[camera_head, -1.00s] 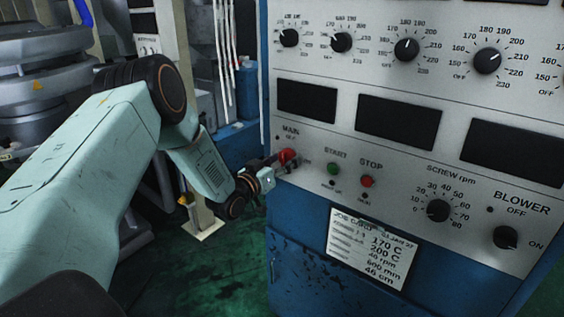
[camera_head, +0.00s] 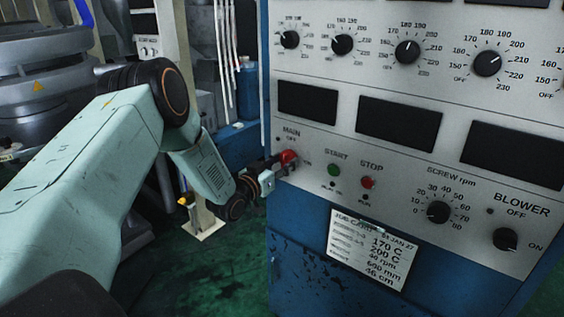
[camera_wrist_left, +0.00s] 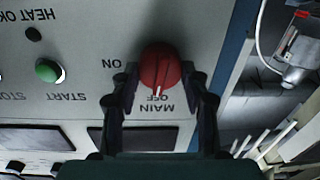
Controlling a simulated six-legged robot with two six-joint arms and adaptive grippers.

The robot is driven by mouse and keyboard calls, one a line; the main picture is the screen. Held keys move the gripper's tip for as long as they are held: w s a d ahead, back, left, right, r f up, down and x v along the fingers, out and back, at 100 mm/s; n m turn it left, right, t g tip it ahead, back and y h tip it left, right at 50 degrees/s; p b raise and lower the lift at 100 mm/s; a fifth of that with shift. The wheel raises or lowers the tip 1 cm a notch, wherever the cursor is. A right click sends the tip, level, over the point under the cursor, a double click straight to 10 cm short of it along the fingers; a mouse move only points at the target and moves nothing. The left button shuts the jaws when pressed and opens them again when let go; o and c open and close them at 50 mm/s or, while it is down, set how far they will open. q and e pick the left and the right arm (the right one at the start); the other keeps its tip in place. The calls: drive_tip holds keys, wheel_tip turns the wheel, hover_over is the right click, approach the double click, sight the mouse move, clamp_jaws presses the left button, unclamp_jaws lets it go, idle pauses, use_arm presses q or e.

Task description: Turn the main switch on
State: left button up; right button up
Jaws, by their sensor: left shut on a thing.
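The main switch is a red rotary knob (camera_head: 289,157) at the lower left of the grey control panel, under the MAIN label. In the left wrist view, which shows the panel upside down, the red knob (camera_wrist_left: 160,66) sits between the two dark fingers. Its white mark points down the picture at the OFF label; the ON label is to its left. My left gripper (camera_head: 282,164), also in the wrist view (camera_wrist_left: 161,76), is shut on the knob, one finger on each side. My right gripper is not in view.
A green START button (camera_head: 334,169) and a red STOP button (camera_head: 368,182) are right of the switch. The screw rpm knob (camera_head: 438,212) and blower switch (camera_head: 505,239) are farther right. A job card (camera_head: 371,248) hangs below. Green floor is open left of the cabinet.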

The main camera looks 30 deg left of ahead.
use_arm(q)
drive_tip(key=m+p, duration=0.1)
drive_tip(key=m, duration=0.3)
drive_tip(key=m+p, duration=0.1)
drive_tip(key=m, duration=0.3)
drive_tip(key=shift+p, duration=0.35)
drive_tip(key=m+p, duration=0.1)
drive_tip(key=m, duration=0.3)
drive_tip(key=shift+m+h+p, duration=0.3)
drive_tip(key=shift+m, duration=0.1)
drive_tip(key=shift+f+m+p, duration=0.1)
drive_tip(key=shift+m+p, duration=0.55)
drive_tip(key=shift+m, duration=1.25)
drive_tip(key=shift+t, duration=0.3)
drive_tip(key=o, duration=1.2)
drive_tip(key=shift+c, duration=0.2)
